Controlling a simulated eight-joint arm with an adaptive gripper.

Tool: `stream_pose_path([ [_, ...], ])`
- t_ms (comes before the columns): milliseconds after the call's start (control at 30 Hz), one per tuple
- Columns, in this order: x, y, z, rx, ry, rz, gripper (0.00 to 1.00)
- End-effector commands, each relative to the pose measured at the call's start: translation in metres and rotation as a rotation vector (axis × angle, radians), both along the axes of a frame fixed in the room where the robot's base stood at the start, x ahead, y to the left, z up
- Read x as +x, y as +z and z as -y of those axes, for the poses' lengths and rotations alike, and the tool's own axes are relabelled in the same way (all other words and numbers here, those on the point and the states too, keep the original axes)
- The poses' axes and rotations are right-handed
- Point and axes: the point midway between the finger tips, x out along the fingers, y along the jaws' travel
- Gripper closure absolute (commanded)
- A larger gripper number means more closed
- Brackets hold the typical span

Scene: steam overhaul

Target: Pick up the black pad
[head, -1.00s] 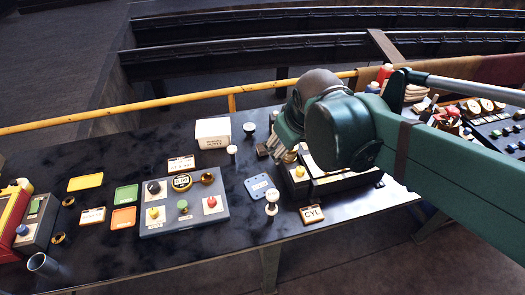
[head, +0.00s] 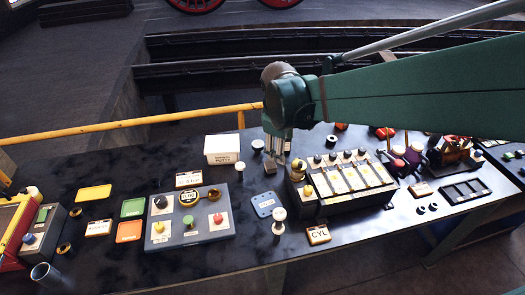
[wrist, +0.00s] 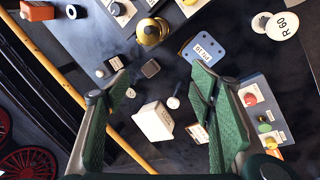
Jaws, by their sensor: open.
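The black pad (wrist: 151,68) shows in the wrist view as a small dark rounded square, lying flat on the dark table. It lies between the lines of my two fingers, slightly beyond their tips. In the head view the pad (head: 270,164) is a small dark block just under the fingertips, partly hidden by them. My gripper (wrist: 158,82) is open and empty, with its fingers spread wide. In the head view my gripper (head: 279,155) points down above the table, and the exact gap to the pad is hard to tell.
A white box (head: 223,150) and a white-topped knob (head: 240,167) stand left of the pad. A blue plate (head: 267,204) lies in front. A dark panel with yellow strips (head: 345,180) stands close on the right.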

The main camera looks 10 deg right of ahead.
Motion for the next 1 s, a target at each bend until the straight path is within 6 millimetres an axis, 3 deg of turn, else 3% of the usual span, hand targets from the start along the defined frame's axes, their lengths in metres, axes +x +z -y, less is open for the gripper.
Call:
stream_pose_path([
  [567,0.075,-0.057,-0.007,-0.144,0.252,-0.164,0.45],
  [1000,0.124,-0.115,-0.015,-0.236,0.442,-0.299,0.45],
])
